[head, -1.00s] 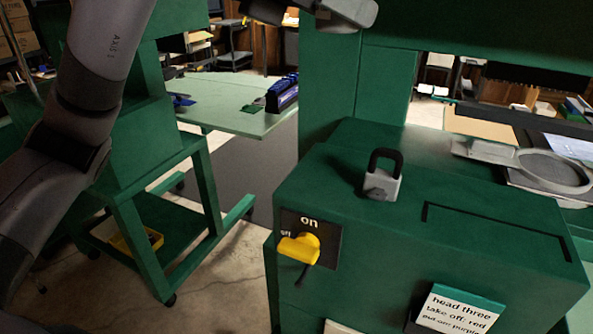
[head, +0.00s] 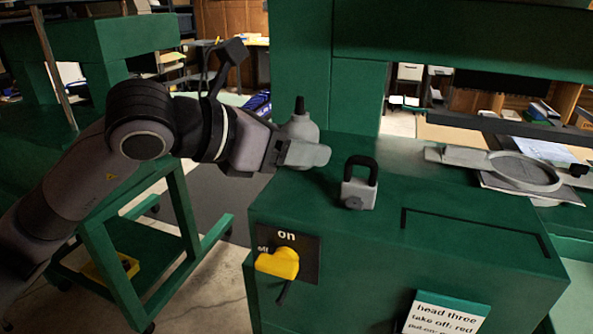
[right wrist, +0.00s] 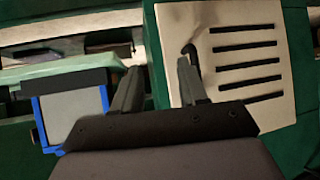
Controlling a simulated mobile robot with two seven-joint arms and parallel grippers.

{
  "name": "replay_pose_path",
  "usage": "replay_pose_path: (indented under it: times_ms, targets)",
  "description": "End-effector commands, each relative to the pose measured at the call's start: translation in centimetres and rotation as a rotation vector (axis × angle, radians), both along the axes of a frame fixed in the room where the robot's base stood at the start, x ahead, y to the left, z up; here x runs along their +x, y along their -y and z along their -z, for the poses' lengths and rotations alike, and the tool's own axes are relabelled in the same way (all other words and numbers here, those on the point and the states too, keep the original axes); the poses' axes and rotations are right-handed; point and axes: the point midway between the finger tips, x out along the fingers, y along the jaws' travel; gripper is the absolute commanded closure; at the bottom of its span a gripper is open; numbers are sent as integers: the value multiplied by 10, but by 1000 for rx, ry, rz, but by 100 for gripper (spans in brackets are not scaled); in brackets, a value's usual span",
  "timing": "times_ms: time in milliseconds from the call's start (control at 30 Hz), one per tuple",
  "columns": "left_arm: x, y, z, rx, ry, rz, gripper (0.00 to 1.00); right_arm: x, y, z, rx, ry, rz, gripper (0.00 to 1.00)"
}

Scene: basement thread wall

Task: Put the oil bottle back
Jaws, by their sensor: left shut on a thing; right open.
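The oil bottle (head: 298,128) is grey with a dark nozzle and stands upright at the back left of the green machine's top (head: 400,180) in the head view. My left gripper (head: 312,154) is shut on it from the left and front. The gripper hides the bottle's lower part, so I cannot tell whether its base touches the surface. My right gripper (right wrist: 160,78) is open and empty in the right wrist view, in front of a beige slotted panel (right wrist: 238,25). It is not in the head view.
A grey padlock (head: 358,188) stands on the machine top, right of my left gripper. A yellow switch (head: 278,263) and a note card (head: 445,315) are on the front. A round grey frame (head: 525,172) lies at the right. A blue-edged box (right wrist: 75,118) shows in the right wrist view.

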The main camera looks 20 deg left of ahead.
Motion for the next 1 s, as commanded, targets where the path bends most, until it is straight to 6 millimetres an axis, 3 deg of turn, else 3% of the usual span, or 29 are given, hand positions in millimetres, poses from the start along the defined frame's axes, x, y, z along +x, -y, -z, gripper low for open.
replay_pose_path:
  times_ms: [300, 733, 767, 800, 833, 1000]
  targets:
    - [0, 0, 37, 0, -1, 0, 76, 1, -1, 1, 2, 2, -1, 57]
    - [0, 0, 45, -1, 2, 0, 76, 1, -1, 8, 3, -2, 0, 57]
    - [0, 0, 43, -1, 2, 0, 38, 1, -1, 6, 3, -3, 0, 57]
    - [0, 0, 42, -1, 1, 0, 25, 1, -1, 6, 3, -5, 1, 57]
    - [0, 0, 42, -1, 1, 0, 19, 1, -1, 6, 3, -5, 1, 57]
    - [0, 0, 42, -1, 1, 0, 19, 2, -1, 5, 4, -3, 1, 57]
